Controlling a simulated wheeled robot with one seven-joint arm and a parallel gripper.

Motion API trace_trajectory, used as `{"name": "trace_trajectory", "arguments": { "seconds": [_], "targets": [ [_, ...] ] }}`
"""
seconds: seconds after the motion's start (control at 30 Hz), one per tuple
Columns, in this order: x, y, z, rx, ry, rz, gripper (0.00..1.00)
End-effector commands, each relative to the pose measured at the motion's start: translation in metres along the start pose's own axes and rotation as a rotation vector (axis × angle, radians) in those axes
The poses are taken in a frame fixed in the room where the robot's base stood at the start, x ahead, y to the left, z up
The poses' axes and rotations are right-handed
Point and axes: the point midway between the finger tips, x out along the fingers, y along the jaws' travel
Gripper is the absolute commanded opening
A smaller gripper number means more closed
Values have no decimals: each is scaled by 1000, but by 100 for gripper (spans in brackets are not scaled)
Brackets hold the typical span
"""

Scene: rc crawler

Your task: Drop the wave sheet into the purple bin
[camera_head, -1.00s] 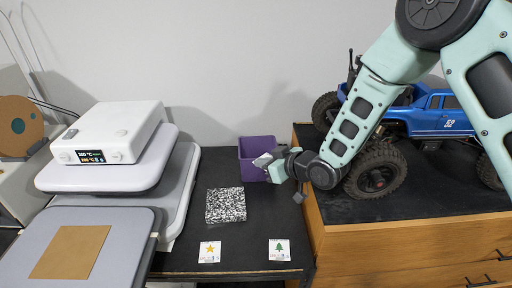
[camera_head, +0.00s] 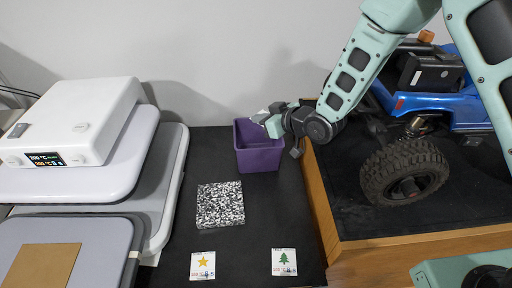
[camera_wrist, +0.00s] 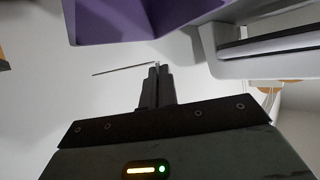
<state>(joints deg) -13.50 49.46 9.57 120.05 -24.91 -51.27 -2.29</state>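The purple bin (camera_head: 260,157) stands upright and open at the back of the black table, against the wall. Part of it shows at the top of the wrist view (camera_wrist: 140,18). My gripper (camera_head: 268,119) is over the bin's right rim, its fingers pointing left. In the wrist view the fingers (camera_wrist: 155,84) are shut with a thin gap. The wave sheet (camera_wrist: 122,69) appears as a thin edge-on line reaching left from the fingertips. A small pale patch shows at the fingertips in the head view. Its print is not visible.
A black-and-white speckled block (camera_head: 220,204), a star card (camera_head: 203,265) and a tree card (camera_head: 285,262) lie on the table. A heat press (camera_head: 82,165) is at left. A blue crawler (camera_head: 430,108) stands on the wooden cabinet (camera_head: 322,205) at right.

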Motion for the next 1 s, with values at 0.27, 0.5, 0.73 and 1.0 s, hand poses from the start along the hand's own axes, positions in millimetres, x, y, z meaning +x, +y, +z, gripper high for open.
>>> {"name": "trace_trajectory", "arguments": {
  "seconds": [0.27, 0.5, 0.73, 1.0],
  "targets": [
    [15, 0, 30, 0, 1, 0, 0],
    [17, 0, 34, 0, 1, 0, 0],
    [16, 0, 34, 0, 1, 0, 27],
    [16, 0, 34, 0, 1, 0, 27]
  ]
}}
